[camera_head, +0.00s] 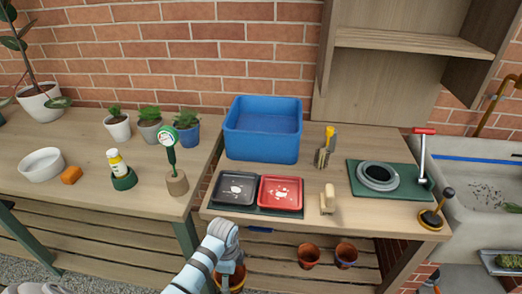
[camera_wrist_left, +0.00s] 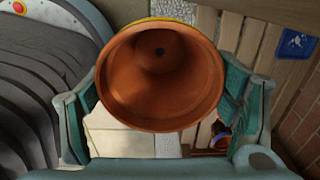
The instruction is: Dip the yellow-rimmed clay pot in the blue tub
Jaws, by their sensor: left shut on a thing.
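The yellow-rimmed clay pot (camera_head: 238,281) is at the bottom of the head view, below the front of the potting bench, mostly hidden behind my left arm. In the left wrist view the pot (camera_wrist_left: 163,80) sits between the two fingers of my left gripper (camera_wrist_left: 165,110). I see into its hollow inside, with a dark hole at its far end and a bit of yellow at its upper edge. My left gripper (camera_head: 232,258) is shut on it. The blue tub (camera_head: 262,148) stands at the back left of the bench, well apart from the pot. My right gripper is out of view.
A black tray (camera_head: 234,190) and a red tray (camera_head: 281,193) lie in front of the tub. A brush (camera_head: 328,200) and a green mat (camera_head: 408,190) with a grey ring are to the right. Two clay pots (camera_head: 308,256) (camera_head: 346,254) stand on the lower shelf.

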